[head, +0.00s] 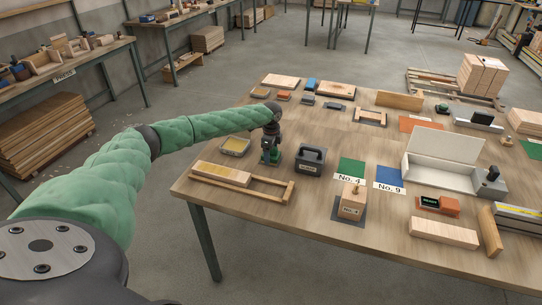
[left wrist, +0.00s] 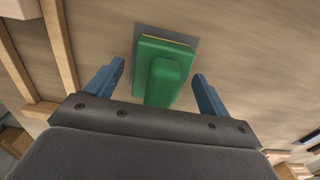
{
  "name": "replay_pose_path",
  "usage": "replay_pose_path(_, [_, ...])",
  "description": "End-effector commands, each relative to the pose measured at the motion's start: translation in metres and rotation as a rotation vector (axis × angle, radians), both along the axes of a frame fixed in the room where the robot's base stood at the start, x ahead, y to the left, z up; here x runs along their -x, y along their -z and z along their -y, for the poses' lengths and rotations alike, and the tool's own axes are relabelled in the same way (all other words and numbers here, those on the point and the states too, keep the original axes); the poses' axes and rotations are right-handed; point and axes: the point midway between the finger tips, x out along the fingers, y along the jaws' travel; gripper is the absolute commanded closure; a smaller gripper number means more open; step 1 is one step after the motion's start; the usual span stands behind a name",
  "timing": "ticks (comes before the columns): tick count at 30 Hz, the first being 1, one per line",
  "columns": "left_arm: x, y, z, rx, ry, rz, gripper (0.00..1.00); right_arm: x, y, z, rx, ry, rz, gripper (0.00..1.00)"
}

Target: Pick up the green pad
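The green pad (left wrist: 178,55) is a green block with a raised rounded grip on top. It lies on a thin grey plate (left wrist: 193,40) on the table, in the upper middle of the left wrist view. My left gripper (left wrist: 158,74) is open, with one blue finger on each side of the pad's grip and a gap on both sides. In the head view my left gripper (head: 270,148) points down over the pad near the table's left side, hiding most of it. My right gripper is not in view.
A dark case with a handle (head: 310,161) stands close to the right of my left gripper. Green (head: 352,168) and blue (head: 389,176) mats lie farther right.

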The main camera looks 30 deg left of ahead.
Motion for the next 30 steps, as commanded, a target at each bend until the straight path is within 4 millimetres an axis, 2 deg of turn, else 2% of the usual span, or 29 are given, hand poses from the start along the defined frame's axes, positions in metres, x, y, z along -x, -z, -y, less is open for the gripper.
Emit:
replay_pose_path(1, [0.000, 0.000, 0.000, 0.000, 0.000, 0.000, 0.30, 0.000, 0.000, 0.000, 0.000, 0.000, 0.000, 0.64])
replay_pose_path(6, [0.000, 0.000, 0.000, 0.000, 0.000, 0.000, 0.63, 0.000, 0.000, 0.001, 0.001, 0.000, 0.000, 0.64])
replay_pose_path(9, [0.000, -0.001, 0.000, 0.000, 0.000, 0.000, 0.72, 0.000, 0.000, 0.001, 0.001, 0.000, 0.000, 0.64])
replay_pose_path(15, [0.000, -0.001, 0.000, 0.000, 0.000, 0.001, 0.72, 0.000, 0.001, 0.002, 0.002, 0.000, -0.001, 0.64])
replay_pose_path(19, [-0.001, -0.010, 0.000, 0.001, 0.000, 0.003, 0.72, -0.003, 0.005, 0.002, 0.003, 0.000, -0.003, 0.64])
replay_pose_path(22, [-0.001, -0.024, 0.000, 0.001, 0.001, 0.004, 0.72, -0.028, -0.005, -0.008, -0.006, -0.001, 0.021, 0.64])
replay_pose_path(30, [-0.001, -0.067, 0.000, 0.001, 0.000, 0.003, 0.72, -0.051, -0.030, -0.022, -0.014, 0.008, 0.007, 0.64])
